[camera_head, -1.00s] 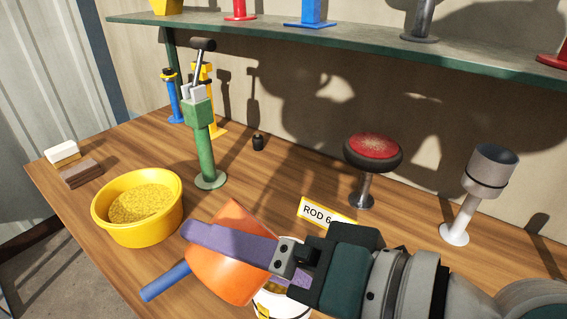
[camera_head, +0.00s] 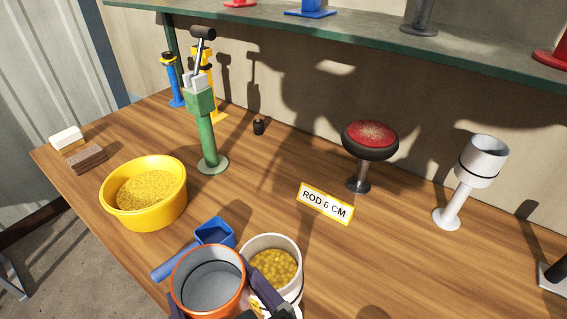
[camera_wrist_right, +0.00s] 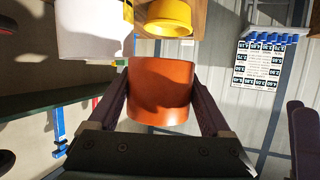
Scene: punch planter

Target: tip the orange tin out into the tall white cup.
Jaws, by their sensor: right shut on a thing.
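The orange tin (camera_head: 181,300) is held near upright at the front edge of the table in the head view. Its grey inside shows no grains. My right gripper (camera_head: 218,294) is shut around it, one finger on each side. In the right wrist view the tin (camera_wrist_right: 160,92) sits between the fingers. The tall white cup (camera_head: 293,290) stands just right of the tin, with yellow grains in it. The white cup also shows at the upper left in the right wrist view (camera_wrist_right: 92,32). A purple shape at that view's right edge may be my left gripper.
A blue scoop (camera_head: 214,232) lies behind the tin. A yellow bowl of grains (camera_head: 133,215) is left of it. A green press (camera_head: 207,135), a red-topped stool-like stand (camera_head: 368,142), a white stand (camera_head: 480,160) and a "ROD 6 CM" sign (camera_head: 325,202) stand further back.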

